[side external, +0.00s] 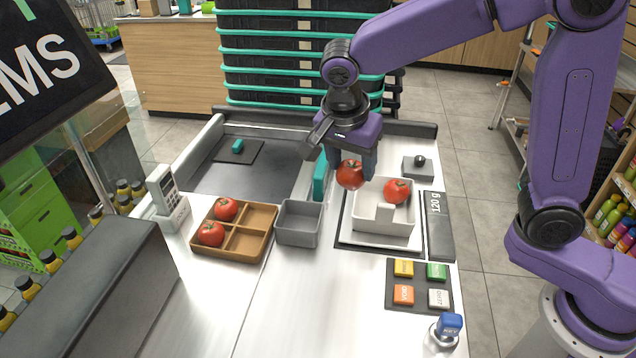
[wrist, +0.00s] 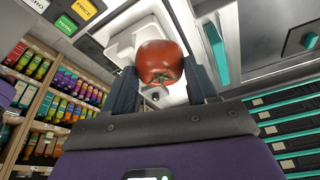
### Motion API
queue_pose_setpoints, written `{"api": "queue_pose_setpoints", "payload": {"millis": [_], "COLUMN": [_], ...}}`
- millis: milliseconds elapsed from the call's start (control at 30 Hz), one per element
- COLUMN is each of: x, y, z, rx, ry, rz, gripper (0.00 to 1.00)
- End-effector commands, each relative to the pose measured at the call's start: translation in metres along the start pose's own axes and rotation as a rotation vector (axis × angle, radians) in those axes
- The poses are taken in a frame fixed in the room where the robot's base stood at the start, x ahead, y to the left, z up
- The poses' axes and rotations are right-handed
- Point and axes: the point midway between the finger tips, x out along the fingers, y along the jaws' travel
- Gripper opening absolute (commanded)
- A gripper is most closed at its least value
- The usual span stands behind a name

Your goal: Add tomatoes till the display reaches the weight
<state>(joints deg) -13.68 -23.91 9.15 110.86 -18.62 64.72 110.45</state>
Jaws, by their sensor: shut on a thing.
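My gripper (side external: 360,166) is shut on a tomato (side external: 349,175), held above the left back part of the white tray (side external: 372,228). The held tomato (wrist: 160,62) also shows between the fingers in the wrist view. The white tray stands on the scale plate (side external: 346,240), and another tomato (side external: 397,191) shows at its back right. The scale's display (side external: 436,204) reads 120 g. Two tomatoes (side external: 226,209) (side external: 211,233) sit in left compartments of the brown divided tray (side external: 262,232).
An empty grey bin (side external: 298,222) stands between the brown and white trays. A keypad (side external: 420,286) and a blue-topped stamp (side external: 448,328) are at front right. A card terminal (side external: 167,195) stands at left. A teal block (side external: 320,177) stands near the gripper.

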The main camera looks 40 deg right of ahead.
Motion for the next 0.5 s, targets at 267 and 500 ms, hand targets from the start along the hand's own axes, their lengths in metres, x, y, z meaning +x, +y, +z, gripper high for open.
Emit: {"api": "queue_pose_setpoints", "payload": {"millis": [267,500], "x": [0.011,0.012], "y": [0.024,0.026], "z": [-0.051,-0.054], "rx": [0.169,0.182], "ry": [0.001,0.001], "rz": [0.052,0.057], "gripper": [0.25,0.25]}}
